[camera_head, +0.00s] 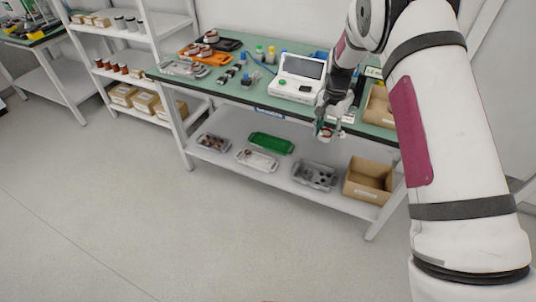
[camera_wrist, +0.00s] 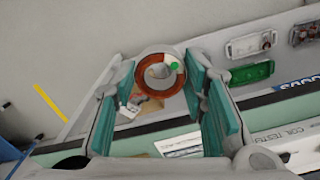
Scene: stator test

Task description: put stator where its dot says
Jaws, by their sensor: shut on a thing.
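The stator (camera_wrist: 141,89) is a pale ring with copper windings inside and a green dot (camera_wrist: 175,65) on its rim. My gripper (camera_wrist: 162,72) is shut on it, with a teal finger pad on each side. In the head view my gripper (camera_head: 327,129) holds the stator (camera_head: 325,136) in front of the bench's front edge, above the lower shelf. An empty-looking green tray (camera_head: 271,143) lies on that shelf, left of the gripper; it also shows in the wrist view (camera_wrist: 252,73). A white tray (camera_head: 257,161) lies just in front of it.
Grey trays with small parts (camera_head: 213,143) (camera_head: 314,175) and an open cardboard box (camera_head: 367,182) share the lower shelf. The green bench top (camera_head: 228,88) carries a tester with a screen (camera_head: 298,78), an orange tray (camera_head: 207,58) and small parts. The floor in front is clear.

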